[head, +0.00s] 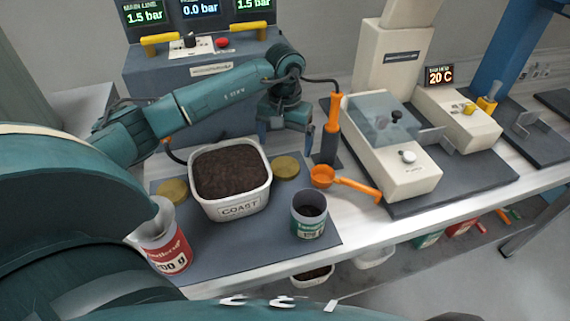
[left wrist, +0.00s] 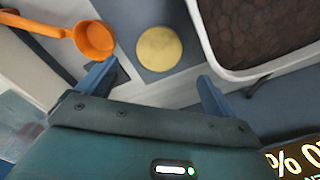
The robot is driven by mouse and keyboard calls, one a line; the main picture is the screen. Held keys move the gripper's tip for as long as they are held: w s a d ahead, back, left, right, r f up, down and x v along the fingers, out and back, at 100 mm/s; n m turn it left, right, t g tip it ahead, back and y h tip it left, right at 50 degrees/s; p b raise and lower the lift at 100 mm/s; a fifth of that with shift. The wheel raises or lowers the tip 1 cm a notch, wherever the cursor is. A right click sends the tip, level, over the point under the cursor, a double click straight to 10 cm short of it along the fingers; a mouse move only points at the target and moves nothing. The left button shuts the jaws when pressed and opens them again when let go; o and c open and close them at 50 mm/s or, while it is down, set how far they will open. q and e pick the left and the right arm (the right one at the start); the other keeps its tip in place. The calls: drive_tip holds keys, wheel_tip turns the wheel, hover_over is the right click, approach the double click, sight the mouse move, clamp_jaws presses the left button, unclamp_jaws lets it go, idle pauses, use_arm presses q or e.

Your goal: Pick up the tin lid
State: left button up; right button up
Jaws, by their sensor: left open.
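Two round, flat gold lids lie on the dark grey mat. One gold lid (head: 286,166) is right of the tub, and the other gold lid (head: 173,190) is left of it. My left gripper (head: 286,137) is open and empty, behind and above the right-hand lid, fingers pointing down. In the left wrist view one gold lid (left wrist: 159,48) shows ahead of and between the open fingers, apart from both. An open green-labelled tin (head: 309,226) with dark contents stands at the mat's front right. A red-labelled tin (head: 170,250) stands front left, partly hidden by my arm.
An orange scoop (head: 323,177) and an upright orange-handled tool (head: 332,125) are close to the right of the lid. A cream machine (head: 408,178) stands further right. The blue-grey pressure console (head: 205,85) is behind.

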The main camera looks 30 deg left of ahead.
sight(286, 164)
use_arm(q)
drive_tip(key=shift+w+f+p, duration=0.1)
drive_tip(key=shift+f+p, duration=0.55)
drive_tip(key=shift+f, duration=2.75)
drive_tip(key=c, duration=1)
